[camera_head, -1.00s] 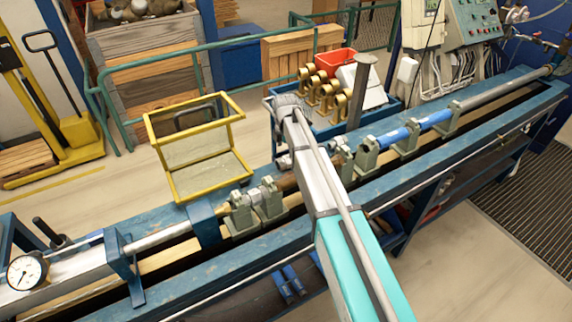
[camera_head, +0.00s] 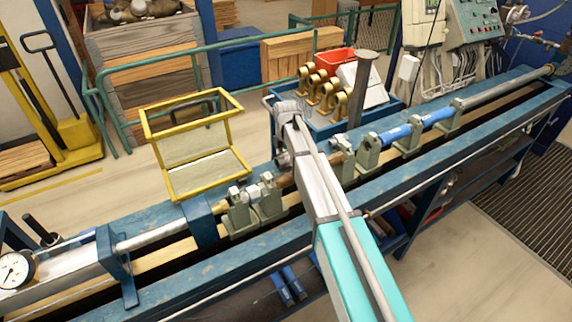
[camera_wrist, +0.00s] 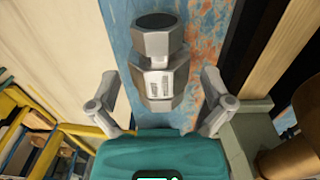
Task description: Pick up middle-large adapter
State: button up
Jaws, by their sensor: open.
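In the wrist view, a grey metal adapter (camera_wrist: 160,78) with hexagonal sections and a dark round end sits on the worn blue bench rail (camera_wrist: 200,20). I cannot tell its size class from this view alone. My gripper (camera_wrist: 159,98) is open, with one finger to the left of the adapter and one to the right. Gaps show on both sides, so neither finger appears to touch it. In the head view, my arm hides the adapter, and the gripper is mostly hidden behind the wrist.
The long blue testbench (camera_head: 160,220) carries grey-green clamps (camera_head: 238,213) and a blue meter tube (camera_head: 394,135). A yellow-framed guard (camera_head: 203,190) stands at its back edge. A blue tray with brass fittings (camera_head: 342,104) and a grey post (camera_head: 359,90) are behind my arm.

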jog(key=shift+f+b, duration=0.3)
jog(key=shift+f, duration=0.3)
jog(key=c, duration=1.3)
